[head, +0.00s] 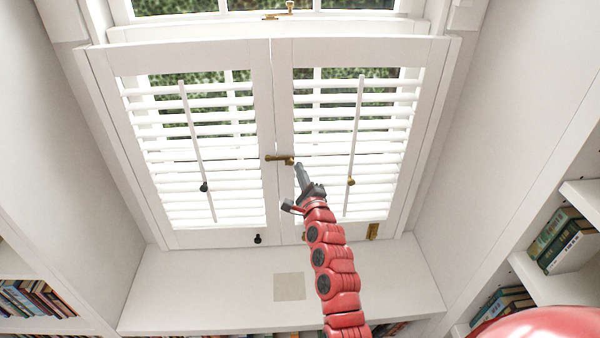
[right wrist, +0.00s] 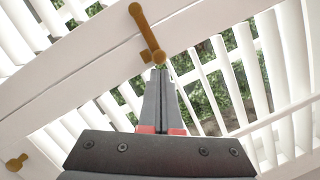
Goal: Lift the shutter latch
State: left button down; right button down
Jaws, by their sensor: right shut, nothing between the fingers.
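The shutter latch (head: 279,158) is a small brass bar lying level across the meeting stiles of the two closed white shutters, the left shutter (head: 263,120) and the right shutter (head: 284,100). In the right wrist view the brass latch (right wrist: 147,33) is just beyond my fingertips. My right gripper (head: 299,168) is shut and empty, its tips close to the right end of the latch. It also shows in the right wrist view (right wrist: 160,72); I cannot tell whether the tips touch the latch. My left gripper is not in view.
White louvres with tilt rods (head: 355,140) flank the latch. A window sill (head: 200,285) lies below. Bookshelves with books (head: 570,240) stand at both sides. A second brass fitting (head: 277,15) is on the window above. A brass piece (head: 373,231) sits low on the right shutter.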

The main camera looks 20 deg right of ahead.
jog(key=shift+r+n, duration=0.65)
jog(key=shift+n, duration=0.15)
